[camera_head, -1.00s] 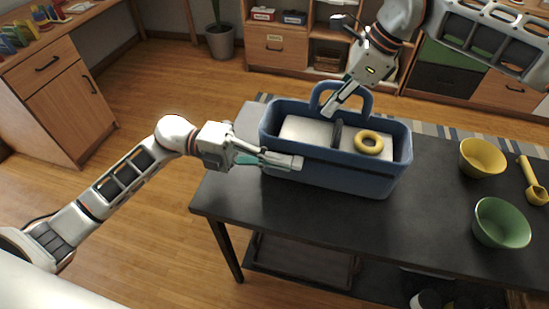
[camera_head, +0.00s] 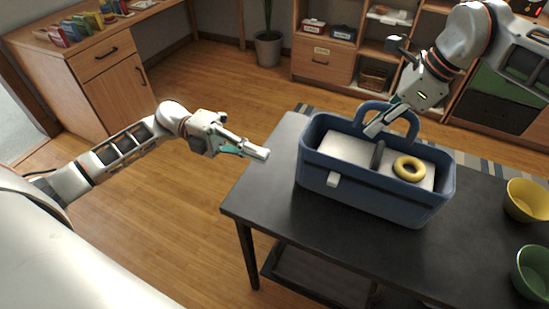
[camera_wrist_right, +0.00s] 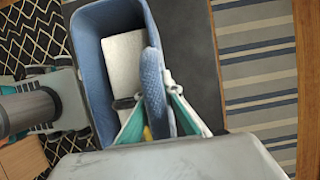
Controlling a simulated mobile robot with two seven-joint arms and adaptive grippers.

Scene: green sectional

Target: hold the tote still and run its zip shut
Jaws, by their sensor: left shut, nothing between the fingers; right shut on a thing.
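The blue tote (camera_head: 375,198) stands upright on the dark table, its top open. A dark divider (camera_head: 378,158), a pale insert and a yellow ring (camera_head: 409,168) show inside. A small white tab (camera_head: 333,180) is on its near wall, toward the left; I see no clear zip line. My right gripper (camera_head: 372,130) is shut on the tote's arched handle (camera_head: 400,118); the right wrist view shows the fingers either side of the handle (camera_wrist_right: 153,85). My left gripper (camera_head: 262,153) is shut and empty, left of the tote and apart from it.
The dark table (camera_head: 290,225) has bare room in front of the tote. A yellow bowl (camera_head: 528,200) and a green bowl (camera_head: 533,272) stand at its right. Wooden shelves (camera_head: 325,65) are behind, with a potted plant (camera_head: 268,40) beside them.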

